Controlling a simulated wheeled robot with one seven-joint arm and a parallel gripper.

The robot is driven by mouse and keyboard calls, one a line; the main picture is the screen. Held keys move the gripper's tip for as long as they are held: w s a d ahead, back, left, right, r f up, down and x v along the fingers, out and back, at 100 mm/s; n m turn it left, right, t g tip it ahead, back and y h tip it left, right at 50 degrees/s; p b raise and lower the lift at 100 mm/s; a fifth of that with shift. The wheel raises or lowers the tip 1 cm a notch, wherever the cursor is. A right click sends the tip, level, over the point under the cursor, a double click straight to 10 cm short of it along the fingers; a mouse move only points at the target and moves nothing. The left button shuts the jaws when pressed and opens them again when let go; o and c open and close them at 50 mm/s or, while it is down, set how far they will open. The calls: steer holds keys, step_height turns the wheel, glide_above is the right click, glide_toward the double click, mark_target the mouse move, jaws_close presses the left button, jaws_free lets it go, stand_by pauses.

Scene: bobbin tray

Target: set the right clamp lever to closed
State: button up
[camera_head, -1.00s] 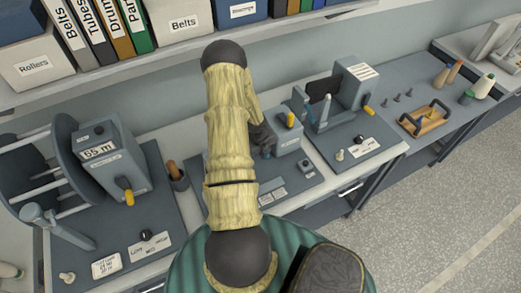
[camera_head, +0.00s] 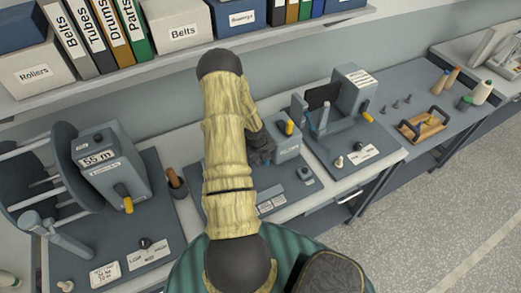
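A yellow-handled lever (camera_head: 367,117) sits on the front of the right-hand grey machine (camera_head: 352,92). It slants down to the right, and I cannot tell whether it is open or closed. Another yellow lever (camera_head: 289,127) stands nearly upright on the middle grey block, and a third yellow lever (camera_head: 127,204) hangs on the left machine. No readable label shows which is the right clamp lever. My dark gripper (camera_head: 262,150) is over the middle station, left of the middle lever and apart from the right machine. My arm hides part of it, and its fingers are not clear.
The left machine's display (camera_head: 98,160) stands beside a large grey reel (camera_head: 45,185). A wooden tray (camera_head: 408,131) with dark handles, cones and small pegs are on the right bench. A shelf (camera_head: 190,57) with boxes and binders runs above. The grey floor at right is clear.

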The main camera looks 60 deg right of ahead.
step_height(320, 180, up, 17)
steer(key=w+a+b, duration=0.1)
steer(key=a+b, duration=0.1)
steer(key=b, duration=0.1)
steer(key=shift+w+a+b, duration=0.25)
steer(key=shift+a+b, duration=0.05)
steer(key=shift+f, duration=0.1)
